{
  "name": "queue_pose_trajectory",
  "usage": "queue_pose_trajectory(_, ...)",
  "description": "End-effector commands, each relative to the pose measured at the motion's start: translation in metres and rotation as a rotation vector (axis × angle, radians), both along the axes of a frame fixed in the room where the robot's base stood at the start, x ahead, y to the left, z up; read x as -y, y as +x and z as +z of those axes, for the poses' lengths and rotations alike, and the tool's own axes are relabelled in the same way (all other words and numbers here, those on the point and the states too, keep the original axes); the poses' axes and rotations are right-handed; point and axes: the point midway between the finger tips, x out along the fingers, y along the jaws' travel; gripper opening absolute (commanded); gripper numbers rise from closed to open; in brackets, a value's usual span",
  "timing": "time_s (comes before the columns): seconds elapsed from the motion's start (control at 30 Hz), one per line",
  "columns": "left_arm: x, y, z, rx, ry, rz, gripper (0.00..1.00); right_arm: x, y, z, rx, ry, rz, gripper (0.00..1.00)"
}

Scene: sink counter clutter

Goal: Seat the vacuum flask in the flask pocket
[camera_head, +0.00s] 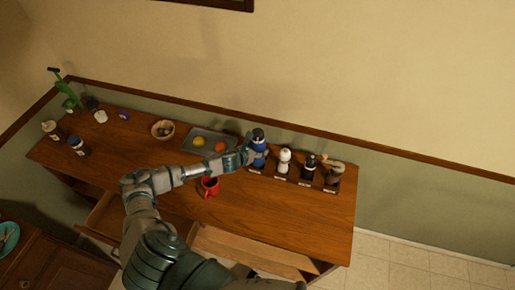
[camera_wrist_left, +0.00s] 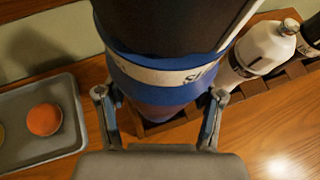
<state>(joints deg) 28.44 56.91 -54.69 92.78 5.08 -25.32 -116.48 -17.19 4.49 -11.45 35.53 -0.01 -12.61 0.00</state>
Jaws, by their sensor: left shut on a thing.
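The vacuum flask (camera_head: 259,146) is blue with a dark top and a pale lettered band; it also fills the upper middle of the left wrist view (camera_wrist_left: 165,72). My left gripper (camera_head: 248,155) is shut around it from the left side, one finger on each side in the left wrist view (camera_wrist_left: 161,97). The flask looks about upright over the leftmost pocket (camera_head: 255,172) of a dark wooden row. That pocket's edge shows below the flask in the wrist view (camera_wrist_left: 150,129). The flask's base is hidden, so I cannot tell whether it is inside. My right gripper is out of view.
A white bottle (camera_head: 284,160), a dark bottle (camera_head: 308,168) and a grey-brown item (camera_head: 333,175) stand in the pockets to the right. A grey tray (camera_head: 225,137) with fruit lies left. A red mug (camera_head: 209,187) stands in front. The counter's right front (camera_head: 300,215) is clear.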

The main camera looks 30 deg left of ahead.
Motion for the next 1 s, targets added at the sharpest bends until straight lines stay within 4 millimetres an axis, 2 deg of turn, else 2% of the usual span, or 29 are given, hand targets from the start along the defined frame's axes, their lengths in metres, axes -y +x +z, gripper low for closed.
queue_pose_trajectory(0.8, 0.0, 0.001, -0.019, 0.003, -0.001, -0.001, 0.09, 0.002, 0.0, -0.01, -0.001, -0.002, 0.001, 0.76)
queue_pose_trajectory(0.83, 0.0, 0.001, -0.019, 0.003, -0.001, -0.001, 0.69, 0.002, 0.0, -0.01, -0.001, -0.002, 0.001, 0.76)
queue_pose_trajectory(0.93, 0.0, 0.001, -0.018, 0.003, -0.001, -0.001, 0.94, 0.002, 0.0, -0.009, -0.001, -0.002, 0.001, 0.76)
queue_pose_trajectory(1.0, 0.0, 0.001, -0.019, 0.002, -0.001, -0.001, 0.96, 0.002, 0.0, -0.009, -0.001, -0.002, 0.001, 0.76)
